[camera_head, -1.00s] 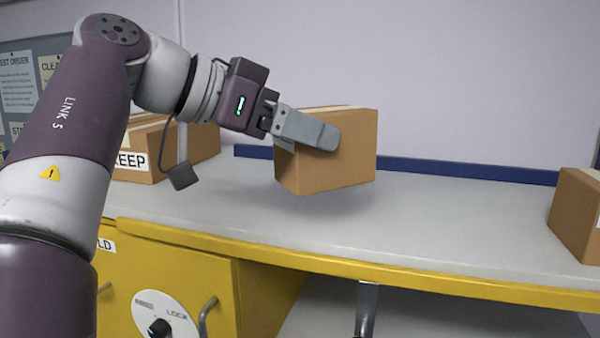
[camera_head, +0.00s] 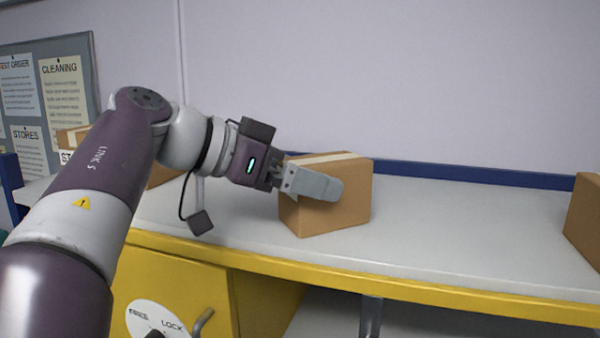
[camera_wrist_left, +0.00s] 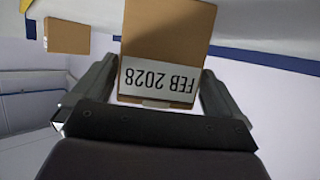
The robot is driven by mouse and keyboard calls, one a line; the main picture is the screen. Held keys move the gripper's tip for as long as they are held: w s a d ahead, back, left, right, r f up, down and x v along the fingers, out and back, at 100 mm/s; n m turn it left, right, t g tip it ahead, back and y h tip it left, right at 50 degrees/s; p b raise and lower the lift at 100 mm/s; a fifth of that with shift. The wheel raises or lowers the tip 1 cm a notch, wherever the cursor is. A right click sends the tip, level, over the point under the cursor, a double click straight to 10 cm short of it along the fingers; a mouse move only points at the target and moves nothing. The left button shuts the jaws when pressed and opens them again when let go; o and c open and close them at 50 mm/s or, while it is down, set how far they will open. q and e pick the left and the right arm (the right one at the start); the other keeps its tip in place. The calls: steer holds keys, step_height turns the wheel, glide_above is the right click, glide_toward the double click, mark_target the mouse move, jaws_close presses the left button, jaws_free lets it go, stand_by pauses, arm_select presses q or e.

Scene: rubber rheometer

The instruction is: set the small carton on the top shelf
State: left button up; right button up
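The small carton (camera_head: 345,205) is a brown box with a pale tape strip on top. In the left wrist view the carton (camera_wrist_left: 168,30) with a "FEB 2028" label lies between both fingers. My right gripper is not in view.
Another carton (camera_head: 587,220) stands at the right edge. A further carton (camera_head: 160,176) is partly hidden behind my left arm. A blue strip (camera_head: 460,173) runs along the back and a yellow edge (camera_head: 400,287) along the front. The surface right of the held carton is clear.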

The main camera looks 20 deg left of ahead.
arm_select(q)
steer(key=shift+s+r, duration=0.25)
steer(key=shift+s, duration=0.1)
steer(key=v, duration=1.2)
steer(key=shift+w, duration=0.1)
steer(key=shift+a, duration=0.1)
